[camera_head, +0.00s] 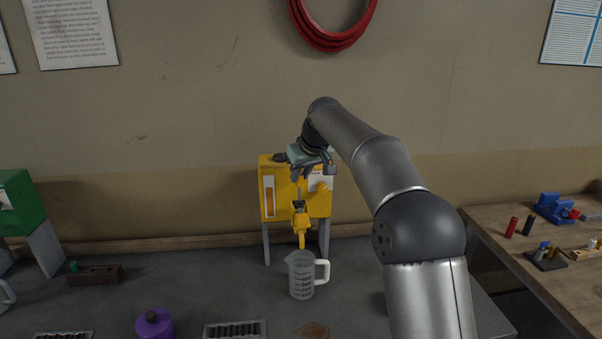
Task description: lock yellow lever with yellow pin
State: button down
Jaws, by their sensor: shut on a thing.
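The yellow drum (284,205) stands on grey legs at the back of the dark bench. A yellow lever and spout (301,224) stick out from its lower front, pointing down. My gripper (301,173) is in front of the drum's upper part, above the lever, pointing down. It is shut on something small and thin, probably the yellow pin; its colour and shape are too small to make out. I cannot tell whether it touches the lever.
A clear measuring jug (301,276) stands below the spout. A brown block (95,275) with a green pin lies left, near a green drum (17,207). A purple can (154,324) is at the front. The right table (530,275) holds a blue vise (553,208) and small parts.

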aim_at(301, 182)
jog(key=shift+f, duration=0.1)
jog(key=shift+f+b, duration=0.65)
jog(key=shift+f, duration=0.3)
jog(key=shift+f, duration=0.2)
jog(key=shift+f+b, duration=0.3)
jog(key=shift+f, duration=0.05)
jog(key=shift+f+b, duration=0.7)
jog(key=shift+f, duration=0.45)
dwell(0.5)
jog(key=c, duration=1.2)
grip_release()
